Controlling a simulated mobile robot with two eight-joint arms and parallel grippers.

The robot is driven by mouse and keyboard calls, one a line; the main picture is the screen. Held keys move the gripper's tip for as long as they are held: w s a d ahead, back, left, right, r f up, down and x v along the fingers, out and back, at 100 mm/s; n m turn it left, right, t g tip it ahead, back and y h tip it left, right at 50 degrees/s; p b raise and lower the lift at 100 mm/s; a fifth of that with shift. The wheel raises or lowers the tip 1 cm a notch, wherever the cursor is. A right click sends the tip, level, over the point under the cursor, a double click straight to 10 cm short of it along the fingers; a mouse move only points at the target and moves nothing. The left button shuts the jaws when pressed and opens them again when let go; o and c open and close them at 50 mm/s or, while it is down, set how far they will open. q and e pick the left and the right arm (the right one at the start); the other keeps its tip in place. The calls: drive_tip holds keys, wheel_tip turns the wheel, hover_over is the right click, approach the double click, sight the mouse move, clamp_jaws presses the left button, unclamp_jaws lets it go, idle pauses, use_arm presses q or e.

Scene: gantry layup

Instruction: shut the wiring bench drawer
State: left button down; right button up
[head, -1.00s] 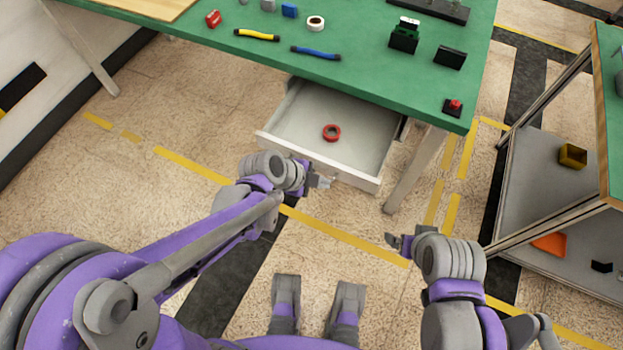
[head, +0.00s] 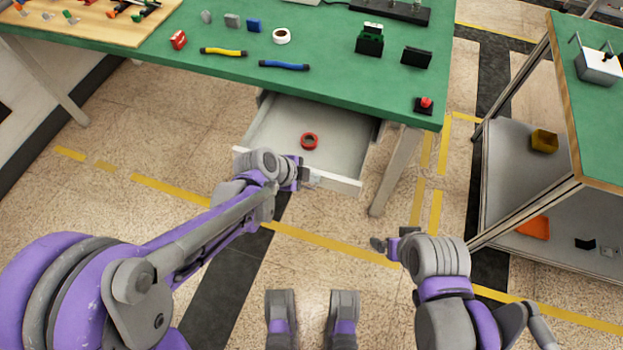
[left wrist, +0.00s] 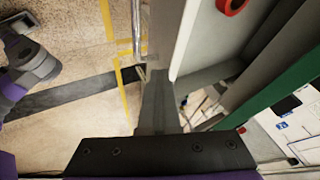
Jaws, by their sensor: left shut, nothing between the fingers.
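The wiring bench drawer (head: 342,150) stands pulled out under the green-topped bench, with a red ring of tape (head: 309,141) inside. My left gripper (head: 312,178) is shut and empty at the middle of the drawer's front panel. In the left wrist view the closed fingers (left wrist: 158,95) reach up to the pale front panel (left wrist: 183,35), beside the metal handle bar (left wrist: 137,30); whether they touch is unclear. The red ring (left wrist: 232,5) also shows there. My right gripper (head: 382,245) hangs over the floor right of the drawer; its jaw opening cannot be made out.
The green bench top (head: 320,88) holds yellow and blue tools, a white tape roll (head: 281,36), black blocks and a red button (head: 425,103). A bench leg (head: 395,172) stands right of the drawer. A shelved side bench (head: 520,185) is at right. Floor before the drawer is clear.

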use_arm(q)
hover_over(332, 138)
drive_tip(key=s, duration=0.1)
drive_tip(key=shift+s+a, duration=0.1)
drive_tip(key=shift+w, duration=0.45)
drive_tip(key=shift+r, duration=0.1)
use_arm(e)
drive_tip(key=shift+f, duration=0.1)
use_arm(q)
drive_tip(key=shift+w, duration=0.1)
use_arm(e)
drive_tip(key=shift+s, duration=0.1)
